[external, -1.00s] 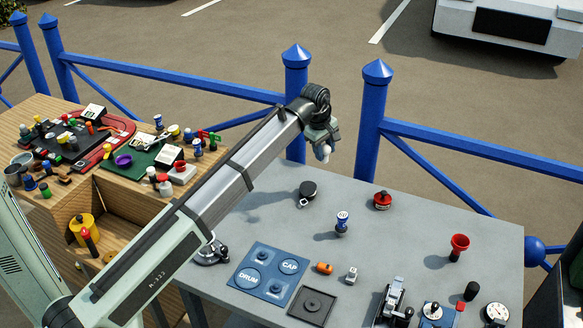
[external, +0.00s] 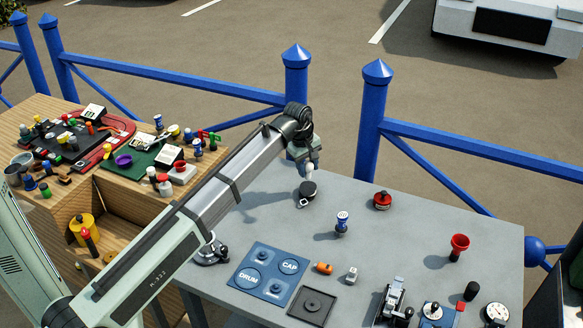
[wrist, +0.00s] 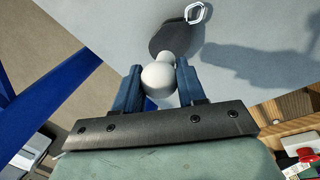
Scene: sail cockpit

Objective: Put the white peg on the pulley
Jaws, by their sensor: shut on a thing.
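My gripper (external: 306,163) is shut on the white peg (wrist: 159,80). In the wrist view the peg's round pale knob sits between the two blue fingers of my gripper (wrist: 159,74). The peg's lower end is mostly hidden behind the knob. The pulley (external: 307,198) looks like a dark round block with a small metal ring, lying on the grey table. It also shows in the wrist view (wrist: 167,43), just beyond the peg. In the external view my gripper hangs over the pulley's far edge. The gap between peg and pulley is hard to judge.
The grey table (external: 400,220) holds a blue-and-white stamp (external: 342,222), a red knob (external: 382,200) and a red funnel (external: 459,245). Blue railings (external: 367,125) stand behind the table.

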